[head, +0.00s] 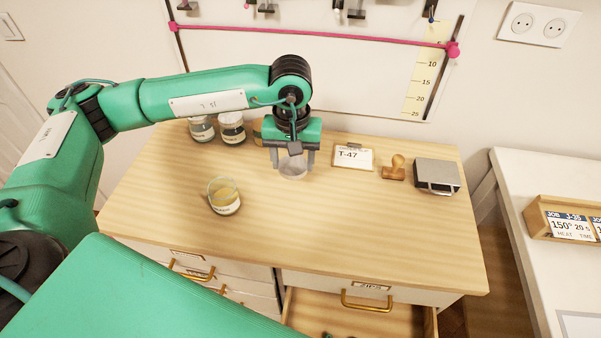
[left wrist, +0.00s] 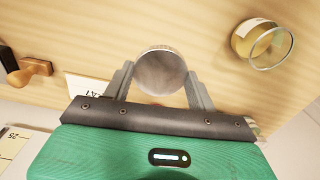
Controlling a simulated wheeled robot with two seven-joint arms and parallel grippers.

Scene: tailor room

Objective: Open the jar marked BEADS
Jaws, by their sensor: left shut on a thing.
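A glass jar (head: 224,195) with tan contents and a white label stands upright on the wooden cabinet top, left of my left gripper. Its mouth is open, with no lid on it; the label is too small to read. It also shows in the left wrist view (left wrist: 243,42). My left gripper (head: 292,163) points down and is shut on a round grey metal lid (left wrist: 161,72), apart from the jar. I cannot tell whether the lid touches the cabinet top. My right gripper is out of view.
A T-47 card (head: 353,156), a wooden stamp (head: 394,168) and a grey metal box (head: 437,175) are on the right. The front drawer (head: 340,302) is open. The front middle is clear.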

